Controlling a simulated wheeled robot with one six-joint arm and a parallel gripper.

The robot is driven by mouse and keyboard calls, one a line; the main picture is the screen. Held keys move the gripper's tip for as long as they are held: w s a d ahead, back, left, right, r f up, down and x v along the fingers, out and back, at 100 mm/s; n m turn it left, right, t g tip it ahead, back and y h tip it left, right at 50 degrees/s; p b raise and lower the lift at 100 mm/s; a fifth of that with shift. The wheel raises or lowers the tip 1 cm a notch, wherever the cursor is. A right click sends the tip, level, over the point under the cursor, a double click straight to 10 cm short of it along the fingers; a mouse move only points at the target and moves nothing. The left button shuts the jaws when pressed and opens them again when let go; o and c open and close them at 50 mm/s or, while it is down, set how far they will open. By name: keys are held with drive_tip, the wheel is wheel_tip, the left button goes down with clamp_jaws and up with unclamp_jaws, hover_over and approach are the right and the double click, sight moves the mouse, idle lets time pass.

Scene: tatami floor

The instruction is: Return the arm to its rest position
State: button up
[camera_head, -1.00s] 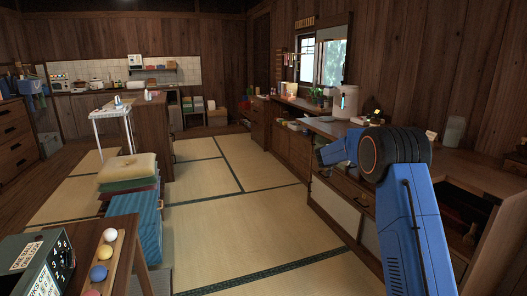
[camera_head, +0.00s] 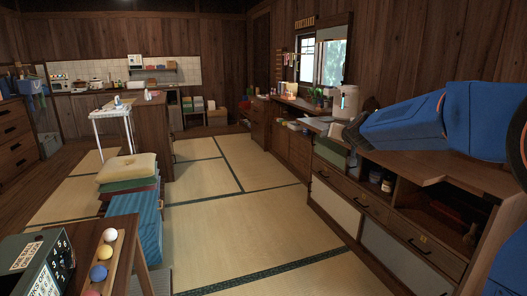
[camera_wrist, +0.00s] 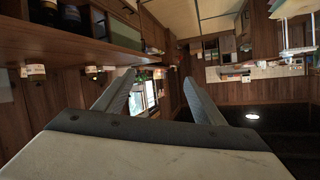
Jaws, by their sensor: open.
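My blue arm (camera_head: 420,125) comes in from the right edge in the head view and stretches left above the long wooden counter. My gripper (camera_head: 360,126) is at its far end, dark and small, close in the picture to a white cylindrical container (camera_head: 346,101). I cannot tell whether they touch. In the wrist view my gripper (camera_wrist: 157,82) shows two grey fingers spread wide apart with nothing between them. The wrist picture is turned over, with the ceiling lamp low in it.
The counter (camera_head: 450,174) runs along the right wall, with jars (camera_head: 387,184) in its open shelf. The tatami floor (camera_head: 240,215) between is clear.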

drive_tip(key=s+a+f+n+g+y, duration=0.1)
drive_tip(key=s+a+f+g, duration=0.15)
drive_tip(key=s, duration=1.05)
drive_tip(key=s+a+f+n+g+y, duration=0.1)
drive_tip(key=s+f+n+g, duration=0.15)
drive_tip(key=s, duration=0.95)
drive_tip(key=s+d+f+g, duration=0.1)
drive_tip(key=s+f, duration=0.3)
drive_tip(key=s, duration=0.5)
drive_tip(key=s+d+f+g+h, duration=0.1)
drive_tip(key=s+f, duration=0.4)
drive_tip(key=s, duration=0.5)
drive_tip(key=s+d+f+g+h, duration=0.1)
drive_tip(key=s+d+f+g, duration=0.1)
drive_tip(key=s+f, duration=0.3)
drive_tip(key=s+d, duration=0.1)
drive_tip(key=s, duration=0.3)
drive_tip(key=shift+s+d+m, duration=0.25)
drive_tip(key=shift+s+m, duration=0.05)
drive_tip(key=shift+m, duration=0.05)
drive_tip(key=shift+c, duration=0.3)
